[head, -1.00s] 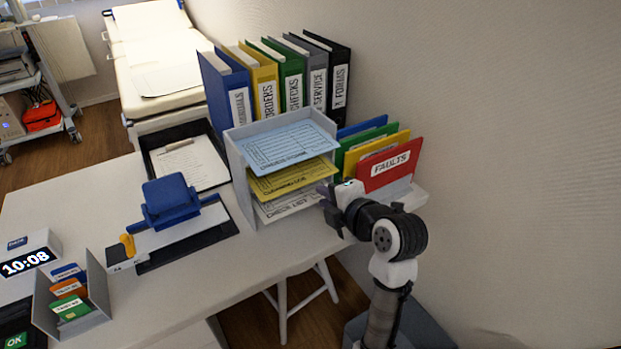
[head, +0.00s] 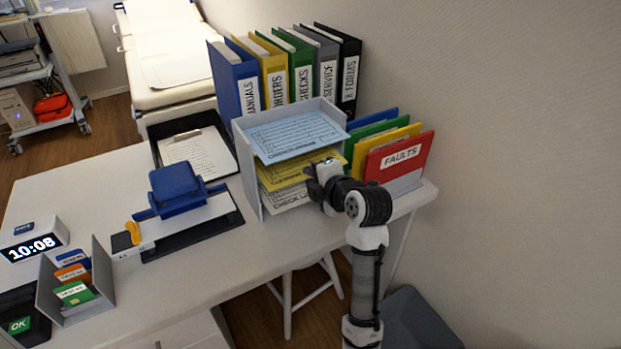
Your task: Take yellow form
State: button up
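The yellow form (head: 283,172) lies on the middle shelf of a grey paper tray stack (head: 246,166). A light blue form (head: 290,135) lies on the shelf above it and a white check list (head: 285,195) on the shelf below. My gripper (head: 318,176) is at the front right of the stack, close to the yellow form's right front edge. The fingers are small and dark, partly hidden by the wrist. I cannot tell whether they are open or touch the paper.
Red, yellow, green and blue folders (head: 398,160) stand in a rack just right of my gripper. Several binders (head: 300,75) stand behind the trays. A blue hole punch (head: 176,192), a clipboard (head: 197,155) and a card holder (head: 98,292) are to the left. The front desk area (head: 225,262) is clear.

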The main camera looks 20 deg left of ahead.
jog(key=shift+c, duration=0.5)
grip_shut()
jog(key=shift+r, duration=0.1)
jog(key=shift+d, duration=0.1)
jog(key=s+d+r+b, duration=0.2)
jog(key=s+d, duration=0.8)
jog(key=d, duration=0.2)
jog(key=shift+d, duration=0.25)
dwell(0.6)
jog(key=shift+r, duration=0.1)
